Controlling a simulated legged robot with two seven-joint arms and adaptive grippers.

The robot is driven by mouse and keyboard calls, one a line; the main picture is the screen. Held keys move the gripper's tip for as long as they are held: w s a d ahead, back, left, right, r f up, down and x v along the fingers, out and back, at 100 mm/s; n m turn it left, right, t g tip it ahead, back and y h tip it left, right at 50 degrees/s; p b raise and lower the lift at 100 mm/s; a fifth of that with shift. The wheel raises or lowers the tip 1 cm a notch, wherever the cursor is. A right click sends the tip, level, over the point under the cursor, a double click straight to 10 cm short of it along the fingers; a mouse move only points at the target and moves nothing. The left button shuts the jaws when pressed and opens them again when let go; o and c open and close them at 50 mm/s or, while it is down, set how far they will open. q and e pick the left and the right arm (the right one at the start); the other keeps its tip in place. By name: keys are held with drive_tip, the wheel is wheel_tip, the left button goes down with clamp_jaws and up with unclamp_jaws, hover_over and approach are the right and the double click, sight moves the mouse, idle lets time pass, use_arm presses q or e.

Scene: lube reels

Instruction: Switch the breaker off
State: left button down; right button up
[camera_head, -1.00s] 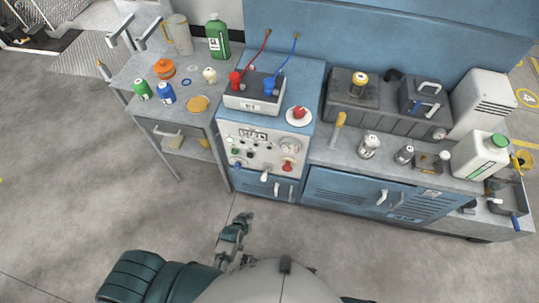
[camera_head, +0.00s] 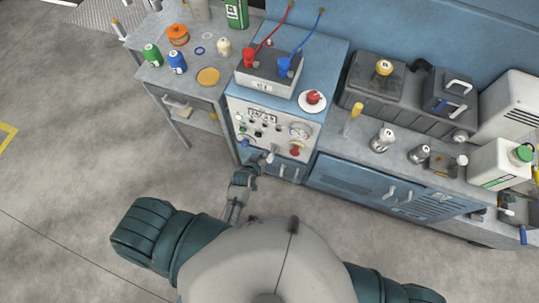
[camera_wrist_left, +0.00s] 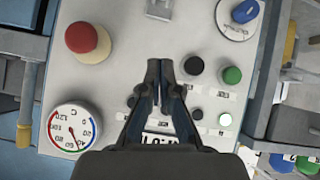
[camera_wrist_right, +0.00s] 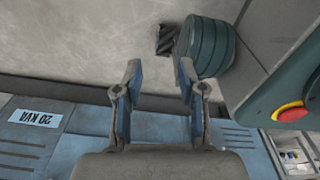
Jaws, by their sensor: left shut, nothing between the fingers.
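The control panel (camera_head: 268,138) is the pale front of the blue cabinet. A pale lever-like switch (camera_head: 269,157) sits low in its middle; I cannot tell surely that it is the breaker. A grey part, cut by the top edge, shows in the left wrist view (camera_wrist_left: 160,8). My left gripper (camera_head: 257,168) is just in front of the panel's lower part. In the left wrist view its fingers are together and empty, pointing at the panel between the red knob (camera_wrist_left: 88,40) and a black button (camera_wrist_left: 194,65). My right gripper (camera_wrist_right: 160,75) is open and empty.
The panel also has a gauge (camera_wrist_left: 72,130), a blue rotary knob (camera_wrist_left: 245,12) and a green button (camera_wrist_left: 232,75). A side table (camera_head: 160,77) with cans stands left, a blue bench (camera_head: 345,178) right. Open floor (camera_head: 80,160) lies at left.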

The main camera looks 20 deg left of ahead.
use_arm(q)
drive_tip(key=b, duration=0.2)
hover_over(269, 157)
drive_tip(key=w, duration=0.1)
wheel_tip(269, 157, down, 5)
drive_tip(key=shift+s+a+f, duration=0.1)
drive_tip(key=shift+f, duration=0.5)
drive_tip(key=shift+s+a+f, duration=0.1)
drive_tip(key=shift+f, duration=0.45)
drive_tip(key=shift+s+d+f, duration=0.25)
drive_tip(key=shift+s+f, duration=0.1)
drive_tip(key=shift+f, duration=0.25)
use_arm(e)
drive_tip(key=w+a+r, duration=0.1)
drive_tip(key=w+r, duration=0.2)
drive_tip(key=w, duration=0.3)
drive_tip(key=shift+w+a, duration=0.15)
drive_tip(key=shift+w, duration=0.2)
use_arm(q)
drive_tip(key=shift+b, duration=0.45)
